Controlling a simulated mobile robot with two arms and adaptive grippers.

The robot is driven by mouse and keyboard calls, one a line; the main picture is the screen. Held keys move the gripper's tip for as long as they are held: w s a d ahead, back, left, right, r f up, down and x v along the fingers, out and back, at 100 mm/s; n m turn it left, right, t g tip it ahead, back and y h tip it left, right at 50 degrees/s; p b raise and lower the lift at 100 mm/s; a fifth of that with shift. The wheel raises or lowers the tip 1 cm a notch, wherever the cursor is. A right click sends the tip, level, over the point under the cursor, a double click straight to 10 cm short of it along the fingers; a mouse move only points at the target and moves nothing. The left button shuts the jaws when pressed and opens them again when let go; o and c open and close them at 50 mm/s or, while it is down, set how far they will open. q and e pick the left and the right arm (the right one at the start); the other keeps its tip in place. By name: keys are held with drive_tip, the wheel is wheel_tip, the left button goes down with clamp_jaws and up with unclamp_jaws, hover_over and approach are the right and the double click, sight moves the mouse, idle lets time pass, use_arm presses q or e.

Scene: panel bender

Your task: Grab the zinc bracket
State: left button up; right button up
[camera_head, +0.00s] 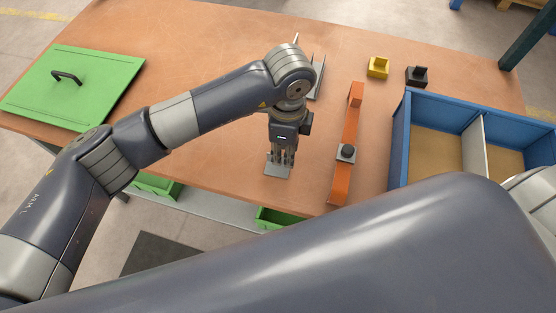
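A flat grey metal piece (271,172), which looks like the zinc bracket, lies near the front edge of the brown table. My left gripper (282,161) points down right over it, with the fingertips at or very near its surface. The fingers cover part of the piece, so I cannot tell whether they touch or grip it. Another grey upright metal part (318,80) stands behind my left wrist, partly hidden by it. My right arm fills the foreground, and its gripper is out of view.
An orange bar (353,122) with a dark knob (346,152) lies right of my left gripper. A blue divided bin (400,140) stands further right. Small yellow (377,68) and black (416,76) blocks sit behind. A green lid (100,85) lies left; green bins (158,187) are below the edge.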

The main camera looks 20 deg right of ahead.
sight(284, 157)
use_arm(q)
drive_tip(key=shift+w+f+p, duration=0.15)
drive_tip(key=shift+f+p, duration=0.2)
drive_tip(key=shift+f, duration=0.8)
drive_tip(key=shift+w+f+p, duration=0.1)
drive_tip(key=shift+f+p, duration=0.2)
drive_tip(key=shift+f, duration=0.85)
drive_tip(key=shift+c, duration=0.3)
clamp_jaws()
drive_tip(key=shift+r, duration=0.15)
